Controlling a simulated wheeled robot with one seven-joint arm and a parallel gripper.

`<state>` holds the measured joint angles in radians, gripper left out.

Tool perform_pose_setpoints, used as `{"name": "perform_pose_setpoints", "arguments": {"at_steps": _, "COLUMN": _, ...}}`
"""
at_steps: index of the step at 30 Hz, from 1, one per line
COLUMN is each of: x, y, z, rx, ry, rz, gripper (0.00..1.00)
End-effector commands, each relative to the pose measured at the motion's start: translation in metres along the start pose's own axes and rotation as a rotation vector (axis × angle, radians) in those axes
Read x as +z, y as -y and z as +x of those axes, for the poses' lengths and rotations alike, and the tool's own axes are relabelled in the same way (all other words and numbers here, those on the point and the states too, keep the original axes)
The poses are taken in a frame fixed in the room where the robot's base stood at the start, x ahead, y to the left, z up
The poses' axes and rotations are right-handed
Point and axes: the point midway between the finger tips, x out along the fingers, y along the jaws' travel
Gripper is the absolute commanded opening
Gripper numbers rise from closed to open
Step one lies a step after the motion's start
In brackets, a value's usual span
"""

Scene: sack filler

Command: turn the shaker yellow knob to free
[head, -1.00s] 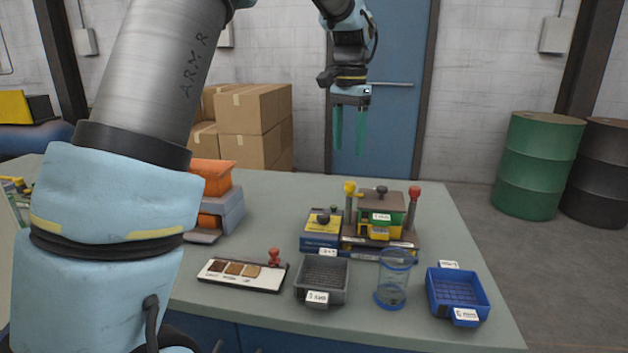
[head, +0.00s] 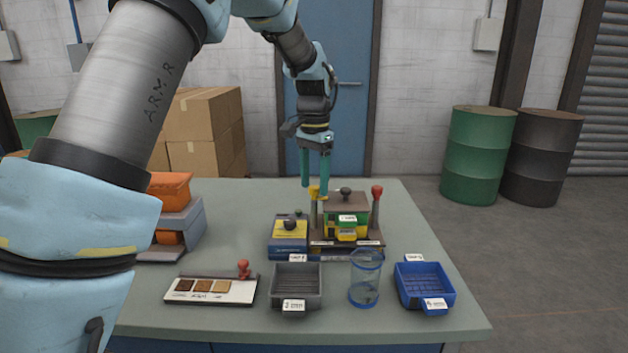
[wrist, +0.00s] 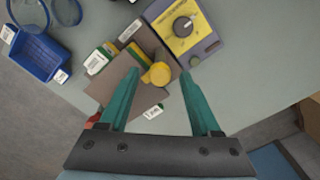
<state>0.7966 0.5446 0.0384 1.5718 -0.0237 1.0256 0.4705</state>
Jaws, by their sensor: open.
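The yellow knob (head: 314,191) tops the left post of the shaker (head: 345,222), a brown-topped unit with green and yellow parts. My gripper (head: 315,180) is open, pointing down, with its teal fingertips close above the knob. In the wrist view the knob (wrist: 160,74) shows as a yellow disc between the two fingertips. The fingers hold nothing; I cannot tell whether they touch the knob. A red knob (head: 377,191) tops the shaker's right post. The knob's setting is not readable.
A blue and yellow box with a black dial (head: 290,225) stands left of the shaker. In front are a sample tray (head: 240,291), grey bin (head: 318,290), clear cup (head: 365,285) and blue bin (head: 445,285). An orange machine (head: 172,205) stands at left. The far right tabletop is clear.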

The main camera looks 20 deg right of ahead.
Motion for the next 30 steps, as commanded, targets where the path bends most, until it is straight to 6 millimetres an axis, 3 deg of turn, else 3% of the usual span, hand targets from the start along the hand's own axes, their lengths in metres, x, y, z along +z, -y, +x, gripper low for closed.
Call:
{"name": "perform_pose_setpoints", "arguments": {"at_steps": 11, "x": 0.0003, "y": 0.0, "z": 0.0073, "rx": 0.0, "ry": 0.0, "rz": -0.001, "gripper": 0.64}}
{"name": "perform_pose_setpoints", "arguments": {"at_steps": 27, "x": 0.0003, "y": 0.0, "z": 0.0069, "rx": 0.0, "ry": 0.0, "rz": -0.001, "gripper": 0.06}}
{"name": "perform_pose_setpoints", "arguments": {"at_steps": 30, "x": 0.0003, "y": 0.0, "z": 0.0069, "rx": 0.0, "ry": 0.0, "rz": -0.001, "gripper": 0.0}}
